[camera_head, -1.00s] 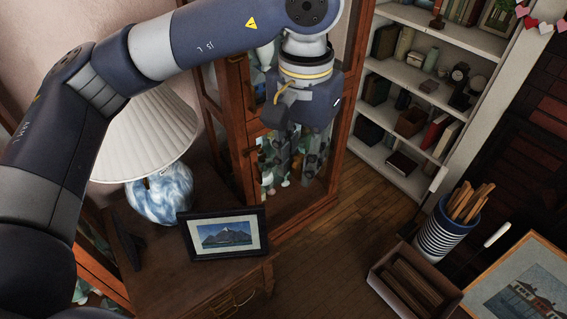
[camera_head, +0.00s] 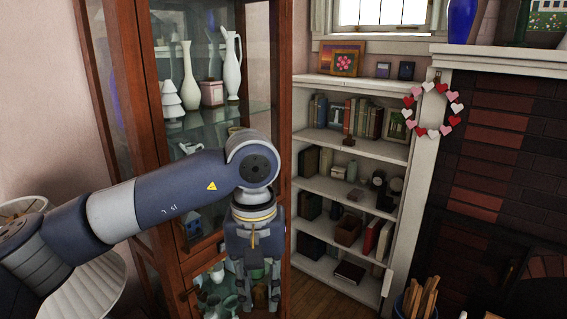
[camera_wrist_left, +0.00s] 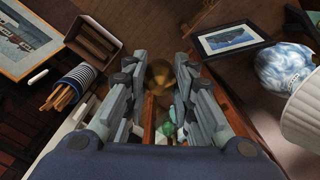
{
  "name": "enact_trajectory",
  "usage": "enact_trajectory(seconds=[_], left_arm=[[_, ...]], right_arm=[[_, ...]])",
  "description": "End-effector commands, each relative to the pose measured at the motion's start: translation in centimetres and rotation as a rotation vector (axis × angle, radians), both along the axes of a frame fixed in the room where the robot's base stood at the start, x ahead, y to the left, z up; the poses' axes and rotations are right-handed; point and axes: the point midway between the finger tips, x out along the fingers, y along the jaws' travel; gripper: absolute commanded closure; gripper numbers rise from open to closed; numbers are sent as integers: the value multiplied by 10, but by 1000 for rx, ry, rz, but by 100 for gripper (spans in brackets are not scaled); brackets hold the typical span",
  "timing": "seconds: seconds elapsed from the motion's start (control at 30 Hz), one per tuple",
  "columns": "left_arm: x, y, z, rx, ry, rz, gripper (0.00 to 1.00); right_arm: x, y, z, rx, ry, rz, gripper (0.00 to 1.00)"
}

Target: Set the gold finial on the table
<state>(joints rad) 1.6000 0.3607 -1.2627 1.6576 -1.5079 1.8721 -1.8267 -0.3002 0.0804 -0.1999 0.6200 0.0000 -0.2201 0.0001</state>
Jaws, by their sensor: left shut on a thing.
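My left gripper (camera_head: 259,300) hangs downward in front of the lower part of the glass cabinet in the head view. In the left wrist view its two fingers (camera_wrist_left: 159,85) stand on either side of a rounded gold thing, the gold finial (camera_wrist_left: 160,74), and are shut on it. The finial's lower part is hard to make out, and the head view does not show it clearly. A dark wooden table (camera_wrist_left: 265,82) with a framed mountain picture (camera_wrist_left: 233,39) and a blue-and-white lamp (camera_wrist_left: 284,66) shows at right in the wrist view. My right gripper is not in view.
The wooden cabinet (camera_head: 168,135) with glass shelves of white vases stands right behind my left arm. A white bookcase (camera_head: 345,155) and a brick fireplace (camera_head: 490,130) are to the right. A wooden box (camera_wrist_left: 95,42) and a striped pot (camera_wrist_left: 79,76) show in the wrist view.

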Motion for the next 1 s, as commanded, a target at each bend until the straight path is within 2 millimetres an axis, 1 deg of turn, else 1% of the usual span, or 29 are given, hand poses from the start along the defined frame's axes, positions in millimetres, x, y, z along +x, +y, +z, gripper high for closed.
enact_trajectory(seconds=[0.03,0.2,0.3,0.43,0.5,0.63,0.9,0.97,1.0], left_arm=[[-2,19,-10,-2,4,6,100],[-16,73,-39,-6,2,8,100],[-29,101,-53,-3,3,6,100],[-44,127,-67,4,0,3,100],[-51,137,-72,8,0,1,100],[-58,147,-78,12,0,-1,100],[-60,149,-80,13,0,-3,100],[-61,149,-84,13,1,-5,100],[-61,147,-89,13,2,-7,100]], right_arm=[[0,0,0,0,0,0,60],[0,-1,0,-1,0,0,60],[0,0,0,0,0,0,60],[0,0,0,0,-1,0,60],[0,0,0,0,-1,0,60],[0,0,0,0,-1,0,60],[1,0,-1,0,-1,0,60],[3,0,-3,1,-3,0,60],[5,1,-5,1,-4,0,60]])
